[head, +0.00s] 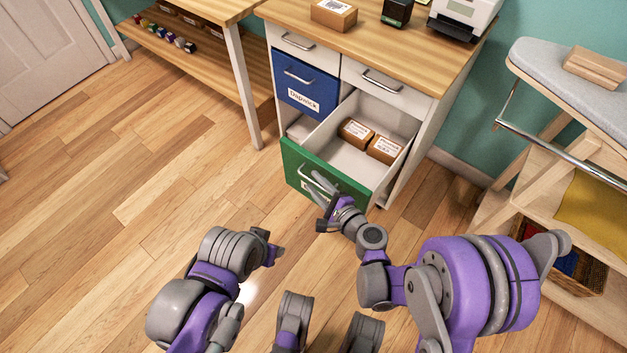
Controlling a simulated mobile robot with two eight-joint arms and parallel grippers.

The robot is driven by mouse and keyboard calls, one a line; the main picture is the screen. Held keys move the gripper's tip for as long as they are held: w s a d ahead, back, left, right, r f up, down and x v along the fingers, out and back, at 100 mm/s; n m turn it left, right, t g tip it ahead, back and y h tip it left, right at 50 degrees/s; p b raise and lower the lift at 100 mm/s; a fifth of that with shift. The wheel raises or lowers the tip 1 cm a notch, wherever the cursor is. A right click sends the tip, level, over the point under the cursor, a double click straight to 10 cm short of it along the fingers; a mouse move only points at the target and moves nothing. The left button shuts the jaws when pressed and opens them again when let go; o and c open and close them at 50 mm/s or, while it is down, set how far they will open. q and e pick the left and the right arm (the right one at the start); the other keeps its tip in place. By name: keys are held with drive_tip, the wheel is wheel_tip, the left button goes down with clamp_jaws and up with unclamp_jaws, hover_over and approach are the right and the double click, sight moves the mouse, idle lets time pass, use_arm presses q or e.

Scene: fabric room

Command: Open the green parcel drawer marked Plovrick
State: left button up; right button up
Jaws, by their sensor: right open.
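The green-fronted drawer (300,163) at the bottom of the white cabinet is pulled well out, and its white inside shows. Two brown parcels (356,132) with white labels lie in it. A white label on its front is mostly hidden behind my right gripper, so I cannot read it. My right gripper (322,208) is open at the drawer's grey handle (326,183); whether it touches the handle is unclear. My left gripper (275,248) is low over the floor, left of and apart from the drawer; its fingers are not clear.
A carton (333,14), a dark box and a printer (463,18) stand on the cabinet top. A wooden shelf stand (560,180) is at the right. The floor in front and left is clear.

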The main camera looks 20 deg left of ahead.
use_arm(q)
drive_tip(key=shift+s+r+p, duration=0.1)
drive_tip(key=shift+r+p, duration=0.3)
drive_tip(key=shift+r, duration=0.1)
use_arm(e)
drive_tip(key=v, duration=0.9)
drive_tip(key=shift+d, duration=0.2)
drive_tip(key=shift+s+r, duration=0.1)
drive_tip(key=shift+s, duration=0.05)
drive_tip(key=s+d+r+n+g+h, duration=0.25)
drive_tip(key=s+d+n+h, duration=0.45)
drive_tip(key=d, duration=0.5)
drive_tip(key=s+d+r+n+g+h, duration=0.25)
drive_tip(key=s+d+n+h, duration=0.25)
drive_tip(key=s+d+n, duration=0.5)
use_arm(q)
wheel_tip(320, 180, up, 25)
drive_tip(key=w+t+p, duration=0.1)
drive_tip(key=p, duration=2.1)
drive_tip(key=shift+w, duration=0.15)
use_arm(e)
wheel_tip(320, 180, up, 25)
drive_tip(key=w+d+m, duration=0.1)
drive_tip(key=w+m, duration=0.1)
drive_tip(key=m, duration=0.1)
drive_tip(key=shift+w+d+f+t, duration=0.15)
drive_tip(key=shift+w+d+t, duration=0.15)
drive_tip(key=shift+d+t, duration=0.1)
